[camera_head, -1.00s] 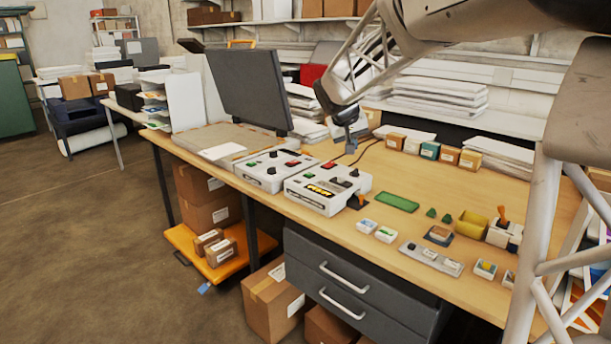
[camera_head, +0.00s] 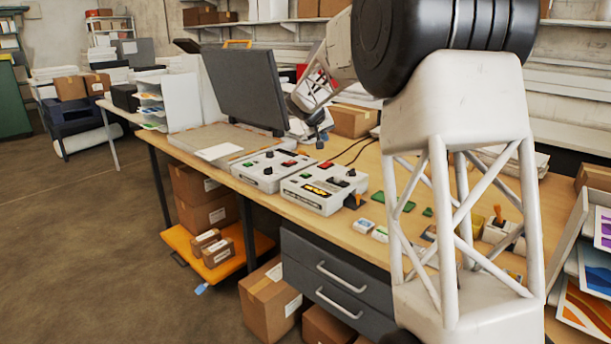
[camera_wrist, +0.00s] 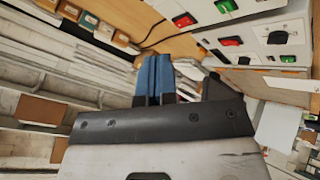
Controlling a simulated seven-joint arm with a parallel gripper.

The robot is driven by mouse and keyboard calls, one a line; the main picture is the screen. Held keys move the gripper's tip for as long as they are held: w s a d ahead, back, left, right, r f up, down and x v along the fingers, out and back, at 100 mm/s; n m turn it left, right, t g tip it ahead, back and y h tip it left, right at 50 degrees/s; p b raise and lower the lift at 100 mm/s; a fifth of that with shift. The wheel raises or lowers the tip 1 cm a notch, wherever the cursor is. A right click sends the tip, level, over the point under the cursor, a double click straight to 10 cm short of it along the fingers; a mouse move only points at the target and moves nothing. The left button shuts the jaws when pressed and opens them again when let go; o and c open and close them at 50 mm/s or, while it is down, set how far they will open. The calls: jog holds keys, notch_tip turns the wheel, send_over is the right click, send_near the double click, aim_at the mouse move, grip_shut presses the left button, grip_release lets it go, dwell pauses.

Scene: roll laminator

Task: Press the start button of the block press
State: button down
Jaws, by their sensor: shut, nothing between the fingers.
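Two white control boxes stand side by side on the bench, and I cannot tell which belongs to the block press. The right box (camera_head: 325,187) has a green button (camera_wrist: 226,6), a red button (camera_wrist: 184,20) and a yellow-marked panel. The left box (camera_head: 262,176) has a red button (camera_wrist: 232,42), a black knob (camera_wrist: 277,37) and a green button (camera_wrist: 288,58). My gripper (camera_head: 319,138) is above and behind the boxes, apart from them. Its blue fingers (camera_wrist: 153,75) are together and empty.
A large dark grey raised panel (camera_head: 240,85) stands behind the left box. Black cables run behind the boxes. A cardboard box (camera_head: 352,120) sits at the back of the bench. My arm hides much of the right side of the bench. Drawers (camera_head: 335,270) are below.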

jog(key=t, duration=0.1)
send_over(304, 173)
notch_tip(304, 173, down, 8)
jog(key=shift+s+f+n, duration=0.2)
jog(key=shift+s+n, duration=0.05)
jog(key=shift+n, duration=0.15)
jog(key=shift+f, duration=0.15)
jog(key=shift+f, duration=4.25)
jog(key=shift+f, duration=0.15)
jog(key=shift+f, duration=0.3)
jog(key=shift+f, duration=0.45)
jog(key=shift+r, duration=0.9)
